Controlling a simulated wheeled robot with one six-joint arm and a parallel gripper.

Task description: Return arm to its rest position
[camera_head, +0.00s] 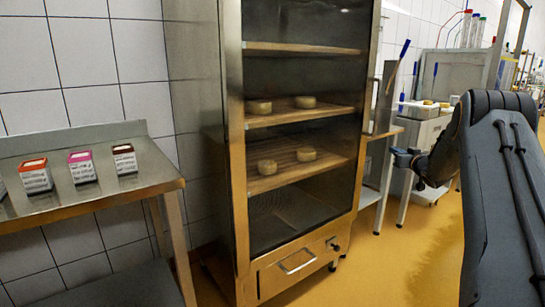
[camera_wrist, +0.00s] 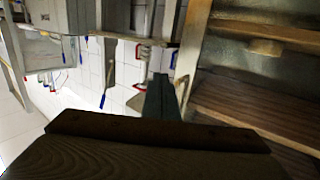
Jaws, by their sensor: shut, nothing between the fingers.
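My dark arm (camera_head: 500,190) rises at the right of the head view, bent, with its big link close to the camera. My gripper (camera_head: 398,155) shows small at the left of this link, in front of the side bench and clear of the cabinet's right edge. In the wrist view the gripper (camera_wrist: 162,98) is a dark narrow shape, shut and empty, above a broad dark part of mine that fills the bottom. Nothing is held.
A steel cabinet (camera_head: 232,150) stands open with pale round cheeses (camera_head: 305,102) on wooden shelves (camera_head: 290,174). Yellow floor (camera_head: 400,255) is free between cabinet and arm.

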